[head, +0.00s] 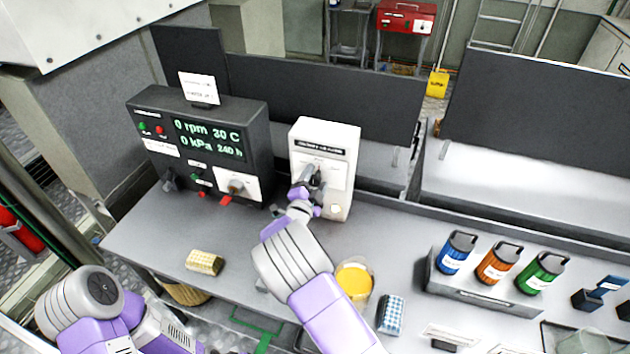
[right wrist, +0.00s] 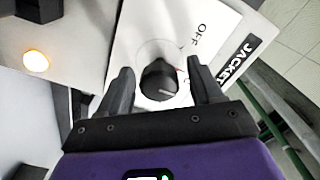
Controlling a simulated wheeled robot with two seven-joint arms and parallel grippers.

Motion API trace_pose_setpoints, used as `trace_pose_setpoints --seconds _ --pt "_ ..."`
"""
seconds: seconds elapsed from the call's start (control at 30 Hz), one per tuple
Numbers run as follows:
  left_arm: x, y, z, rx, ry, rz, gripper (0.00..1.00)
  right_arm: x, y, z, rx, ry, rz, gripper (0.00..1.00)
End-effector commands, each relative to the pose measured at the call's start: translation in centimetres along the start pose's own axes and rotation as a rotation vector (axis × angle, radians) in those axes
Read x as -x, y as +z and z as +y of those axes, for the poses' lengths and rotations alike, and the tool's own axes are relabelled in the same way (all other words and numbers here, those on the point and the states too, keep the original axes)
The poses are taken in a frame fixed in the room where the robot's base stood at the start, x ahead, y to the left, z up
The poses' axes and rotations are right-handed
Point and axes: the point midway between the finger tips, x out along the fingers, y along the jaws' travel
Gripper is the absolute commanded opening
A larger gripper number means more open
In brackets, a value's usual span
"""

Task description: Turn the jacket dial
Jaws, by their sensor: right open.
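The jacket dial (right wrist: 158,82) is a round black knob with a pale pointer line, on a white panel marked OFF and JACKET in the right wrist view. My right gripper (right wrist: 160,73) is open, with one finger on each side of the dial; I cannot tell whether they touch it. In the head view my right gripper (head: 309,180) is at the front of the white control box (head: 346,160) and largely hides the dial. My left arm shows at the lower left, but its gripper is out of view.
A dark console (head: 235,125) with a green readout stands left of the box. A lit orange lamp (right wrist: 36,61) is near the dial. A yellow-filled beaker (head: 354,280), a yellow block (head: 205,262) and a rack of bottles (head: 480,292) stand on the bench.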

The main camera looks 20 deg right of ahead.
Motion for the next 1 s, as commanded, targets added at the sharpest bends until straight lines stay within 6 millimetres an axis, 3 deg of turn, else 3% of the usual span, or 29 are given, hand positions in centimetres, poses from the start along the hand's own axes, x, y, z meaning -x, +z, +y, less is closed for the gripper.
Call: trace_pose_setpoints --seconds 0.2,0.57,1.0 --pt "0.0 0.0 0.0 0.0 0.0 0.0 0.43 -0.02 0.0 0.02 0.001 0.0 0.0 0.64" --pt "-0.01 0.01 -0.01 0.0 0.0 0.0 0.43 0.0 0.0 0.03 0.0 0.0 0.0 0.1" --pt "0.02 0.0 0.01 0.0 0.0 0.0 0.43 0.0 -0.01 0.03 0.106 0.001 0.0 0.09"
